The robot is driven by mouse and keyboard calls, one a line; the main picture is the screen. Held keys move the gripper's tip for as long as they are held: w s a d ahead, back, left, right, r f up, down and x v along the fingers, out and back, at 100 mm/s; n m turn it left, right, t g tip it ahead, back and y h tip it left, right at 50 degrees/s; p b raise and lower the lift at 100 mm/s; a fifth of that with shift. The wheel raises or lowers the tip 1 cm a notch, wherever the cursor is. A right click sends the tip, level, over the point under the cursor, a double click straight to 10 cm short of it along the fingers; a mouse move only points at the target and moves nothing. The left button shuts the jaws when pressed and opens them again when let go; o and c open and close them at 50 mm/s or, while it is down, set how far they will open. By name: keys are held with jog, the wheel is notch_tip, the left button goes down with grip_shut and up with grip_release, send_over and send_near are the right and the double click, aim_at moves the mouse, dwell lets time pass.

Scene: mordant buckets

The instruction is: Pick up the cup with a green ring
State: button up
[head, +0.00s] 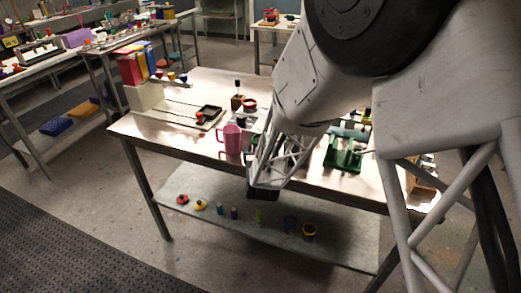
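I cannot clearly make out a cup with a green ring. A pink mug (231,141) with a handle on its left stands upright on the table near the front edge. A bit of green shows just right of it, mostly hidden by my arm. My gripper (262,190) hangs at the table's front edge, right of and lower in the picture than the pink mug. Its fingers are dark and small, so I cannot tell whether they are open or shut. Nothing is clearly seen in it.
The table (150,135) carries a light tray (170,110) at left and a green stand (343,156) at right. My arm hides much of the tabletop's middle. Several small coloured items, including a yellow one (309,231), rest on the lower shelf (330,250).

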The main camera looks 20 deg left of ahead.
jog(key=shift+x, duration=1.1)
jog(key=shift+c, duration=0.3)
jog(key=c, duration=1)
jog(key=shift+r, duration=0.35)
jog(key=shift+c, duration=0.2)
jog(key=shift+r, duration=0.45)
jog(key=f+v, duration=0.2)
jog(key=v, duration=1.5)
jog(key=shift+s+f, duration=0.3)
jog(key=shift+s, duration=0.15)
jog(key=shift+s+d, duration=0.1)
jog(key=shift+d, duration=0.05)
